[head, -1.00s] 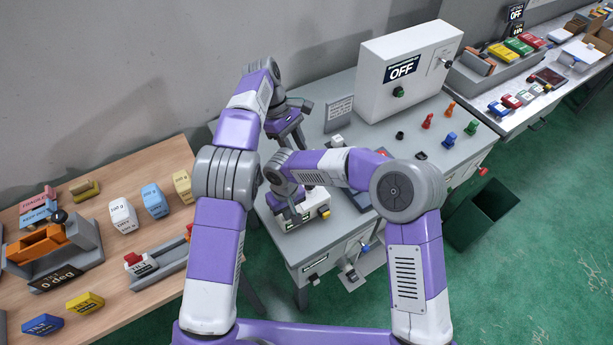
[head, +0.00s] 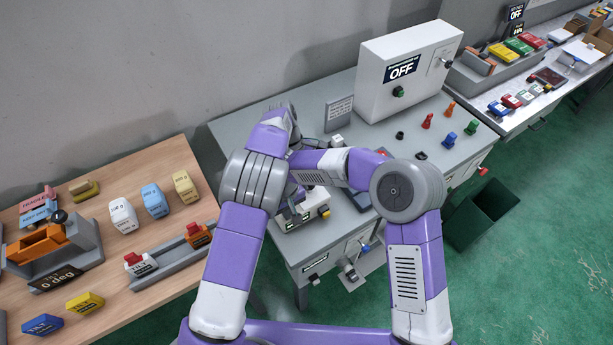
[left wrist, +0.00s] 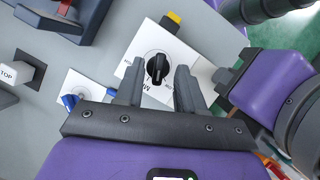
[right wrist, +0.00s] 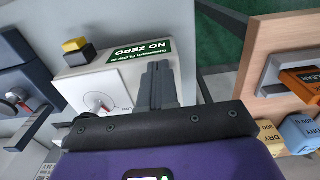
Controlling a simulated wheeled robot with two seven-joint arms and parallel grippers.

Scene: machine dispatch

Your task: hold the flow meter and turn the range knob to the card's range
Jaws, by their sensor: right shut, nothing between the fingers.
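The flow meter (head: 315,208) is a pale box on the grey bench, partly covered by my arms in the head view. The left wrist view shows its white face with a black range knob (left wrist: 158,68). My left gripper (left wrist: 160,68) is open, its fingertips on either side of the knob in that view; contact is unclear. My right gripper (right wrist: 160,82) is shut and empty beside the meter's green-and-white "NO ZERO" display (right wrist: 139,50). A grey text card (head: 339,113) stands behind on the bench; its writing is too small to read.
A white cabinet (head: 410,70) reading OFF stands at the back of the bench. Several coloured knobs stand right of centre. A STOP button (left wrist: 8,73) and a blue knob (left wrist: 71,100) are near the meter. A wooden table (head: 115,275) with blocks is on the left.

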